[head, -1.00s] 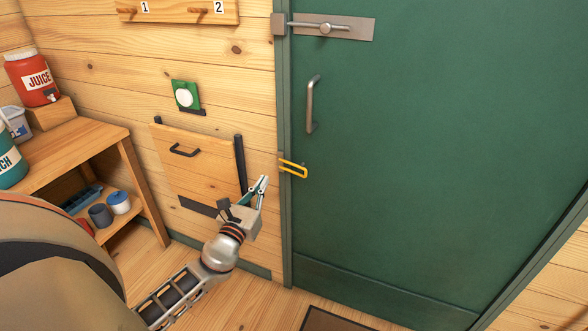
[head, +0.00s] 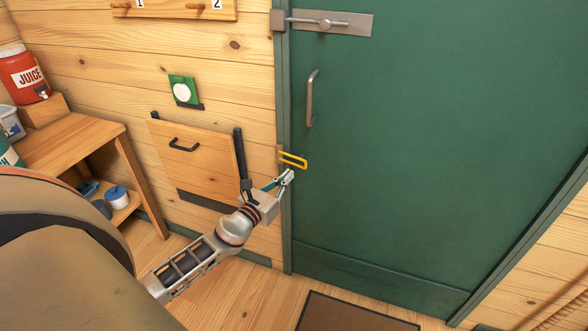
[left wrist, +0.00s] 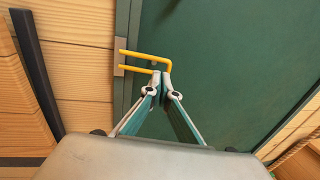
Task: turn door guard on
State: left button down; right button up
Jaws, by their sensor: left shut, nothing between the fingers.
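The door guard is a yellow U-shaped bar (head: 294,160) hinged on a small plate at the left frame of the green door (head: 420,150). The bar points right, lying across the door's edge. In the left wrist view the yellow bar (left wrist: 150,55) stands just beyond the fingertips, its closed end close above them. My left gripper (head: 288,176) is shut and empty, just below the bar; in the left wrist view its fingertips (left wrist: 162,77) meet near the bar's lower arm. I cannot tell whether they touch it. My right gripper is not in view.
The door has a grey handle (head: 311,98) and a sliding bolt (head: 325,23). A wooden flap (head: 190,160) with a black handle is on the wall left of the frame. A shelf (head: 75,145) with a red juice dispenser (head: 22,75) stands at the left.

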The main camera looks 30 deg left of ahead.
aim_at(300, 163)
pick_arm(q)
jog(key=w, duration=0.4)
jog(key=shift+w+a+f, duration=0.1)
jog(key=shift+w, duration=0.25)
jog(key=shift+w+r+y, duration=0.25)
jog(key=shift+w+y, duration=0.05)
jog(key=shift+w, duration=0.1)
jog(key=shift+w+n+y+p, duration=0.3)
jog(key=shift+w+n+p, duration=0.1)
jog(key=shift+w, duration=0.05)
jog(key=shift+w+f, duration=0.1)
